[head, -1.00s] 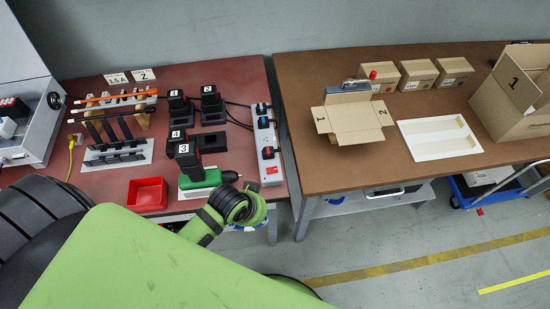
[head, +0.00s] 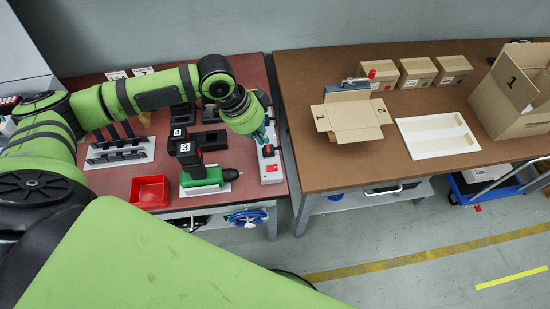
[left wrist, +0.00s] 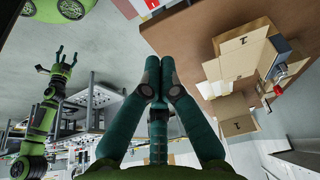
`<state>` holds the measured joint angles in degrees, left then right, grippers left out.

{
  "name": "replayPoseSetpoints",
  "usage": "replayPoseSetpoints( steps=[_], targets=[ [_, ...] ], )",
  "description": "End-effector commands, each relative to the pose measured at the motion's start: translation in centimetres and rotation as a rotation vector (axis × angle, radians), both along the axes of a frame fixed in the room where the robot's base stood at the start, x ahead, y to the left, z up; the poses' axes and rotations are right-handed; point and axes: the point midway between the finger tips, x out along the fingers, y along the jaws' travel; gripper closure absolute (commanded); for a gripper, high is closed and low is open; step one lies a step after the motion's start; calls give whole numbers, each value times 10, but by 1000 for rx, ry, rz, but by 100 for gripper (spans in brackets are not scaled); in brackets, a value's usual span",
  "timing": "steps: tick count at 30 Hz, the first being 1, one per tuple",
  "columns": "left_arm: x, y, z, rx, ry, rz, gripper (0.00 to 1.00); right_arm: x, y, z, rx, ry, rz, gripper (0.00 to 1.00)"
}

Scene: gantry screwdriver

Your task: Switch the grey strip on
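The grey strip (head: 270,158) lies along the right edge of the red bench, with a red switch (head: 271,168) at its near end. My left gripper (head: 264,139) is over the strip, pointing down, just beyond the switch; I cannot tell whether it touches. In the left wrist view its fingers (left wrist: 151,82) are together with nothing between them. A white end with red on it, likely the strip (left wrist: 146,6), shows at the top there. My right gripper (left wrist: 62,55) has its fingers spread and is empty, away from the benches. Whether the switch is on cannot be told.
A green and black screwdriver (head: 205,177) stands left of the strip, near a red tray (head: 150,191). My left arm hides part of the chargers behind. The brown bench (head: 300,120) on the right holds an open carton (head: 352,117) and a white tray (head: 438,134).

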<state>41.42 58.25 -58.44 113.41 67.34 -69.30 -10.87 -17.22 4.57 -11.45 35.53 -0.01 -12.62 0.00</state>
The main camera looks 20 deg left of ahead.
Motion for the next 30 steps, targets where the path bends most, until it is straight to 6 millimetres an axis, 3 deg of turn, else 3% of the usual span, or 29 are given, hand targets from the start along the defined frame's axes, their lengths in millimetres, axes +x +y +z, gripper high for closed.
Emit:
replayPoseSetpoints(
  steps=[16,20,30],
  targets=[
    [2,1,-5,1,8,4,100,0,0,2,0,0,0,37],
    [4,-5,-23,0,9,4,100,0,0,7,0,0,0,37],
    [17,-26,-91,2,8,4,100,0,0,20,0,0,0,37]
  ],
)
